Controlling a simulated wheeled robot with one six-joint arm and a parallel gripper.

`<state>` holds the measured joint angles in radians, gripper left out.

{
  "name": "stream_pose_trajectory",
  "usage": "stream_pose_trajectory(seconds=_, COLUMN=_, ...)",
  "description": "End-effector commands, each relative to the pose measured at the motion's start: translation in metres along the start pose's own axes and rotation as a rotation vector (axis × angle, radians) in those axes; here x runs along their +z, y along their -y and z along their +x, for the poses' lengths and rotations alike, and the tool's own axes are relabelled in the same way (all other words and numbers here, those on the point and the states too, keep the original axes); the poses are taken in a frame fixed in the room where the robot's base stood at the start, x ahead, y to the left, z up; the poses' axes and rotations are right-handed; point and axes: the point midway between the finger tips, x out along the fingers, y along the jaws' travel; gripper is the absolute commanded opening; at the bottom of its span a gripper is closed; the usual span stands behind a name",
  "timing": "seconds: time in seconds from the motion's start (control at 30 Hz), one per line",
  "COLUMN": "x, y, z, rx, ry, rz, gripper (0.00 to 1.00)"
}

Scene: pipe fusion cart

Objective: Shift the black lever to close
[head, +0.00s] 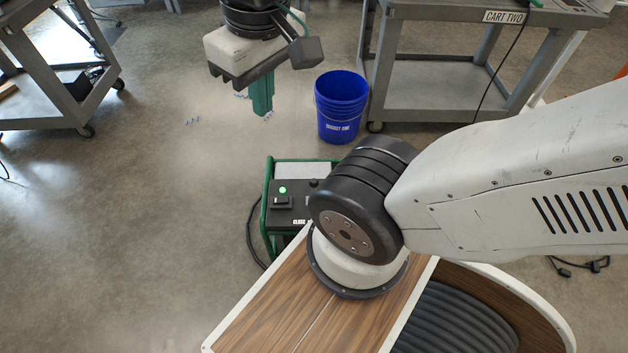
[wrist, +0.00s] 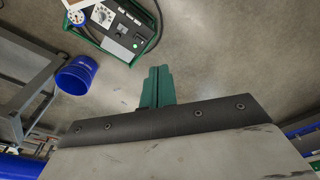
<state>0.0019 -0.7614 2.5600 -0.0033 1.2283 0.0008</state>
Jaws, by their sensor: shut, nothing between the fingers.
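A green-framed machine (head: 268,205) stands on the floor beyond my base, with a black control panel (head: 288,212) and a lit green light (head: 282,190). A small label sits at the panel's front edge, too small to read surely. My arm covers the machine's right part. I cannot clearly make out the black lever. The machine (wrist: 122,30) also shows at the top of the wrist view, with a white dial (wrist: 77,17). My gripper (head: 262,108) has its green fingers together and empty, pointing down, apart from the machine. Its fingers also show in the wrist view (wrist: 158,75).
A blue bucket (head: 341,112) stands on the floor right of my gripper. A grey cart (head: 440,85) labelled CART TWO is behind it, and another grey cart (head: 50,100) is at left. Black cable (head: 252,235) runs beside the machine.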

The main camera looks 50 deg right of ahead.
Motion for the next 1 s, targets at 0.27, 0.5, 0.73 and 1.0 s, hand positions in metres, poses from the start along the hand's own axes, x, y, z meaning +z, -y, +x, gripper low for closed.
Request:
stream_pose_trajectory(seconds=0.27, x=-0.002, y=-0.009, z=0.008, rx=0.005, ry=0.04, rz=0.051, gripper=0.52)
stream_pose_trajectory(seconds=0.5, x=-0.018, y=-0.043, z=0.051, rx=-0.025, ry=0.261, rz=0.227, gripper=0.52)
stream_pose_trajectory(seconds=0.73, x=-0.044, y=-0.078, z=0.104, rx=-0.118, ry=0.407, rz=0.443, gripper=0.52)
stream_pose_trajectory(seconds=1.0, x=-0.063, y=-0.125, z=0.189, rx=-0.242, ry=0.511, rz=0.731, gripper=0.52)
